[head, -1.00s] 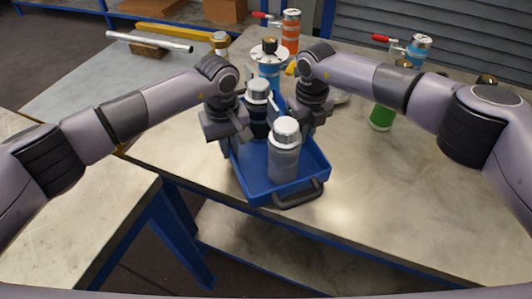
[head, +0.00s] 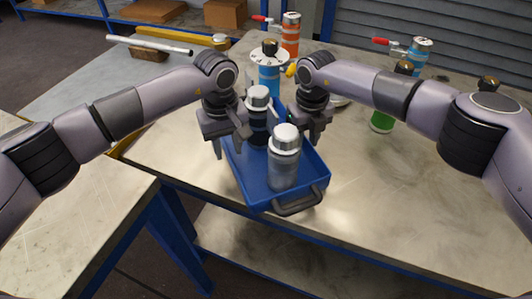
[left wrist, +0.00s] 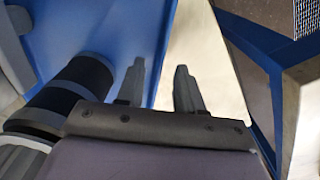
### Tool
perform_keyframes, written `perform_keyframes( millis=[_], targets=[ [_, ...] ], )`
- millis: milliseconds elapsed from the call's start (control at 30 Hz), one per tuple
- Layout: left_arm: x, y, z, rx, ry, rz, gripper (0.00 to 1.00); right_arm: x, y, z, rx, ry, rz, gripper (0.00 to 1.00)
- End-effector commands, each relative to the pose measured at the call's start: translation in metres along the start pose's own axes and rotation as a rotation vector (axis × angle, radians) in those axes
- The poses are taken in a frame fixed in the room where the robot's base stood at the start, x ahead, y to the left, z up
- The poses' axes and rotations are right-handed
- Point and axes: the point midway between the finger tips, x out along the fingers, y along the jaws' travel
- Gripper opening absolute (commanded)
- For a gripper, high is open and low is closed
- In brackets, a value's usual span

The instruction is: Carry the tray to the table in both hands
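The blue tray (head: 308,180) sits on the metal-topped table (head: 400,190) near its front edge, with a dark handle (head: 298,203) at its near end. A grey vessel (head: 284,165) with a silver cap and a darker vessel (head: 258,125) stand in it. My left gripper (head: 229,142) is open at the tray's left wall. In the left wrist view its fingers (left wrist: 158,88) are apart, one on each side of the wall, with a gap. My right gripper (head: 308,130) is at the right wall, its fingers apart; part of it is hard to make out.
Behind the tray stand a blue canister with a white flange (head: 269,75), an orange canister with a red lever (head: 291,35) and a blue canister (head: 419,52). A green vessel (head: 381,122) is partly behind my right arm. The table's front right is clear.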

Motion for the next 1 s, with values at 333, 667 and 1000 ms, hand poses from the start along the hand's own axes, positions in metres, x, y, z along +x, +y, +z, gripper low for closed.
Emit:
perform_keyframes(
  millis=[333, 667, 1000],
  targets=[
    [-0.074, 0.0, -0.001, 0.0, 0.003, 0.0, 0.36, 0.0, 0.001, 0.0, -0.001, 0.0, 0.001, 0.36],
    [-0.096, -0.001, 0.0, -0.001, 0.0, -0.003, 0.36, -0.009, 0.001, 0.001, -0.002, -0.002, 0.001, 0.36],
    [-0.096, -0.001, 0.0, -0.001, 0.0, -0.002, 0.36, -0.078, 0.0, 0.001, -0.002, -0.004, 0.0, 0.36]
  ],
)
